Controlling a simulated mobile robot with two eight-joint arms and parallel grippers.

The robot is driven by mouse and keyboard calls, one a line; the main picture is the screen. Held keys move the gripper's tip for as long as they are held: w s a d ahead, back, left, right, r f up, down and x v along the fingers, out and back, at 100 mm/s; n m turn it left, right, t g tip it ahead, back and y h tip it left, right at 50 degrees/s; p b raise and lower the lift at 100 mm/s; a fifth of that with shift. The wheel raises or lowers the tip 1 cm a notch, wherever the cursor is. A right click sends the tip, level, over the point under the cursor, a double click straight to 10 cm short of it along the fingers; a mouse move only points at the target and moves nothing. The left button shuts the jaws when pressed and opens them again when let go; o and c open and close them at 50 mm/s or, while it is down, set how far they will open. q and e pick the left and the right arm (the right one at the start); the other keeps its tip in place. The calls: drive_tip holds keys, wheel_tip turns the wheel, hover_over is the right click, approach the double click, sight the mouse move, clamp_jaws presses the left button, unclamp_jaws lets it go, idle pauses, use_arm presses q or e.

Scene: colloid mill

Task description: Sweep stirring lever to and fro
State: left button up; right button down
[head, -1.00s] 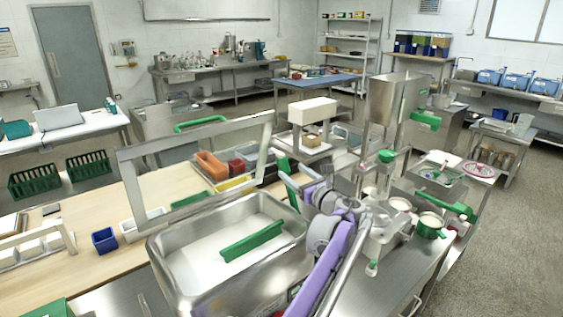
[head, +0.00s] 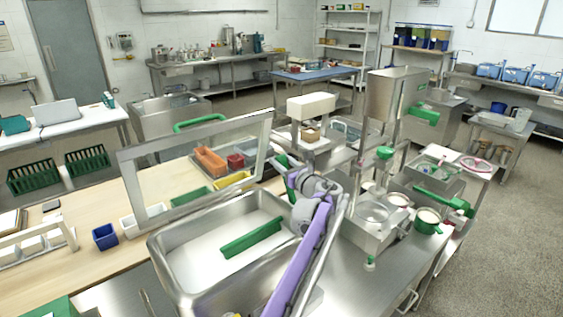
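Several green parts could be the stirring lever; I cannot tell for certain which it is. A long green bar (head: 252,238) lies slanted in the steel basin (head: 185,292). A green lever arm (head: 440,200) reaches out at the right of the steel mill (head: 365,235), and a green knob (head: 384,153) tops its post. My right gripper is not in view.
A raised lid frame (head: 128,185) with a green handle (head: 200,120) stands behind the basin. A tray of coloured blocks (head: 210,165) is behind it. A steel hopper (head: 393,92) stands at the back right. A cream-filled green cup (head: 428,221) sits right of the mill.

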use_arm(q)
clamp_jaws()
idle(1.0)
